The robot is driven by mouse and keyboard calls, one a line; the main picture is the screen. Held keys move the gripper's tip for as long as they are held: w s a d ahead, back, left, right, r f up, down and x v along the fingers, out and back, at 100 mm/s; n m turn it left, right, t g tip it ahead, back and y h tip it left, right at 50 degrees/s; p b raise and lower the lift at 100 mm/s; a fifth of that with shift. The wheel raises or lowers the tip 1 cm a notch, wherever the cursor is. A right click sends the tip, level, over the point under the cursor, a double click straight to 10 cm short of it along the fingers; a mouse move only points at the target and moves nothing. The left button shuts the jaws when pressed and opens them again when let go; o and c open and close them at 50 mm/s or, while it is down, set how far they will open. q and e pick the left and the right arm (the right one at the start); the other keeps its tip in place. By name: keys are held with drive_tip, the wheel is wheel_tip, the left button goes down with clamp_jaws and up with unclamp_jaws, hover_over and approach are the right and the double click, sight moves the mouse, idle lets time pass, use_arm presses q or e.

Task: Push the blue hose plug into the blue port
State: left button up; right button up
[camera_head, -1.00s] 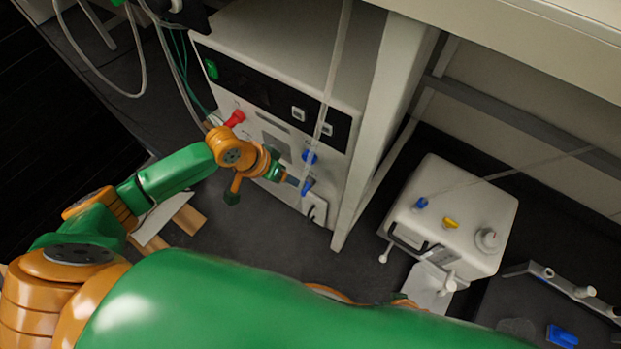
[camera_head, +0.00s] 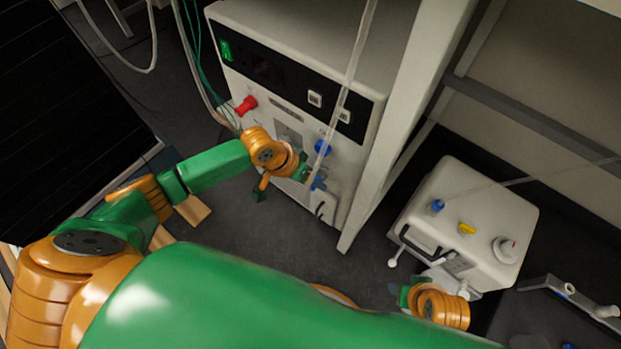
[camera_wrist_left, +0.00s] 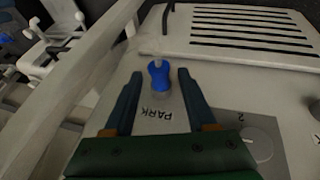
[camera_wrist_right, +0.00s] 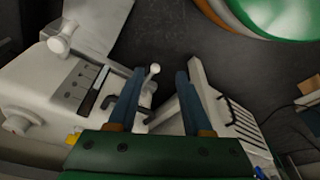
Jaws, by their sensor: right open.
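A blue piece, which looks like the hose plug (camera_wrist_left: 159,77), stands by the word PARK on a pale panel in the left wrist view. In the head view a blue piece (camera_head: 318,183) shows low on the large white cabinet, at the lower end of a clear hose (camera_head: 345,85). My left gripper (camera_wrist_left: 157,88) is open, its fingers on either side of the plug with gaps visible. Another blue fitting, perhaps the blue port (camera_head: 322,148), sits above it on the cabinet. My right gripper (camera_wrist_right: 157,85) is open and empty near the small white box (camera_head: 470,215).
A red fitting (camera_head: 246,105) is on the cabinet front. The small box carries a blue fitting (camera_head: 437,206), a yellow knob (camera_head: 466,229) and a white dial (camera_head: 507,249). A white upright (camera_head: 405,120) stands between cabinet and box. A grey dial (camera_wrist_left: 258,147) is beside PARK.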

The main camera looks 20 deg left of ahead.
use_arm(q)
clamp_jaws()
drive_tip(key=s+p, duration=0.1)
drive_tip(key=s+a+p, duration=0.1)
drive_tip(key=p, duration=0.1)
drive_tip(key=shift+s, duration=0.3)
idle(0.5)
drive_tip(key=s+p, duration=0.1)
drive_tip(key=s+a+p, duration=0.1)
drive_tip(key=shift+s, duration=0.4)
drive_tip(key=shift+r+p, duration=0.1)
drive_tip(key=shift+p, duration=0.2)
